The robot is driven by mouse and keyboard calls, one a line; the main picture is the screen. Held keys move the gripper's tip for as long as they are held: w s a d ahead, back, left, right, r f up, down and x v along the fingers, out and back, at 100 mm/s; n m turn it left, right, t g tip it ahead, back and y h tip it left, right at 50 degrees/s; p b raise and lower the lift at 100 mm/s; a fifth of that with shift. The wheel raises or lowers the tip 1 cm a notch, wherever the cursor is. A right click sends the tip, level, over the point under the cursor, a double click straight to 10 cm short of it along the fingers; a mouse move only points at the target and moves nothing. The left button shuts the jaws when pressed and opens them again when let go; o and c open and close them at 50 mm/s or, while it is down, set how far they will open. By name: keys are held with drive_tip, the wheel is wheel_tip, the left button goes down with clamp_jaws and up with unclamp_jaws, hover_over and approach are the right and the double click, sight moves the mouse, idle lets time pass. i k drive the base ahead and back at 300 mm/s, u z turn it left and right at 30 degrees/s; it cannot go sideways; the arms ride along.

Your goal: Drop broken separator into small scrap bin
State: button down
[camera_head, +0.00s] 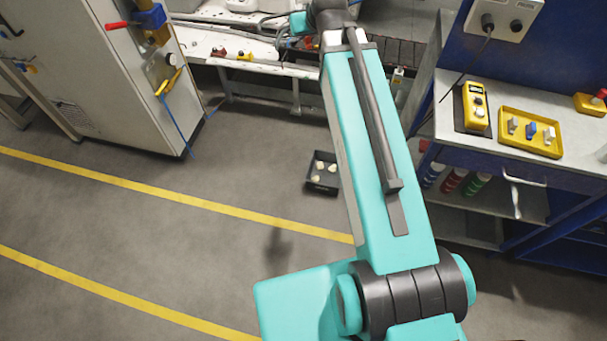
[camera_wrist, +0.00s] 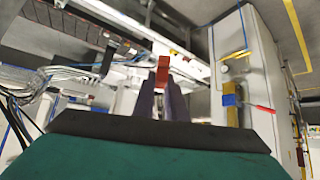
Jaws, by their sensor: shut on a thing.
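My gripper (camera_wrist: 162,92) shows in the wrist view with its two dark fingers close together. It is shut on a small red-orange piece, the broken separator (camera_wrist: 163,68), which sticks out past the fingertips. I cannot make out its break. In the head view my arm reaches away to the top edge, and the gripper and the piece are not seen there. The small scrap bin (camera_head: 312,184) is a black open box on the grey floor, left of my arm, with a few pale pieces inside. The held piece is apart from it.
A large pale cabinet (camera_head: 110,80) with a blue cable stands at the left. A white machine bench (camera_head: 262,66) runs along the back. Yellow lines (camera_head: 150,186) cross the clear floor.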

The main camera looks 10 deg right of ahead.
sight(328, 180)
drive_tip(key=u, duration=1.1)
drive_tip(key=k, duration=0.75)
drive_tip(key=z, duration=0.05)
drive_tip(key=i, duration=1.65)
drive_tip(key=u, duration=0.25)
